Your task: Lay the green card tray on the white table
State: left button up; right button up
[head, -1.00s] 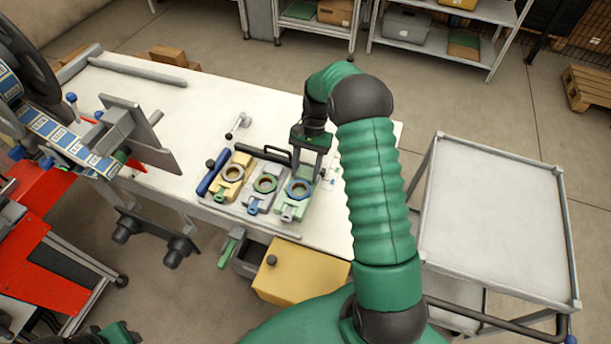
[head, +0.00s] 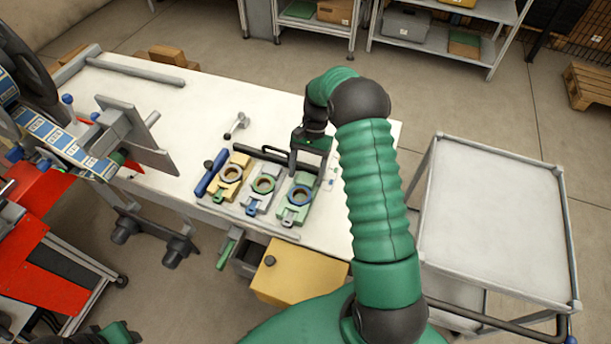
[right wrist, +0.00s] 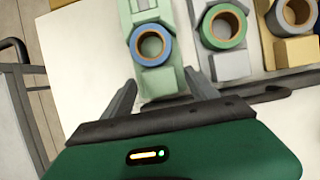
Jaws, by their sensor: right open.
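The green card tray (head: 289,216), pale green with a blue-rimmed reel on it, lies at the right end of a row of trays on the white table (head: 330,229). In the right wrist view the tray (right wrist: 160,84) has its near end between my spread fingers, with no visible grip on it. My right gripper (head: 307,171) is open at the tray's far end; it also shows in the right wrist view (right wrist: 160,92). At the lower left of the head view, a small part of my left gripper (head: 118,333) shows; its fingers are hidden.
A grey tray (head: 252,205) with a green reel and a yellow tray (head: 222,190) stand left of the green one. A black bar (head: 262,158) lies behind them. A yellow box (head: 300,277) is below the table's front edge. The right cart (head: 490,220) is empty on top.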

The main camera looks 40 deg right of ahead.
jog(key=v, duration=1)
jog(key=s+a+n+t+h, duration=0.1)
jog(key=s+a+n+h, duration=0.15)
jog(key=a+n, duration=0.65)
jog(key=s+a+n+t+h, duration=0.1)
jog(key=s+a+n+t, duration=0.2)
jog(key=s+a, duration=0.7)
jog(key=a+f, duration=0.1)
jog(key=a, duration=0.3)
jog(key=shift+s+a+n+t, duration=0.15)
jog(key=shift+a+n+t, duration=0.05)
jog(key=shift+n+t, duration=0.1)
jog(key=shift+d+h, duration=0.25)
jog(key=shift+d, duration=0.05)
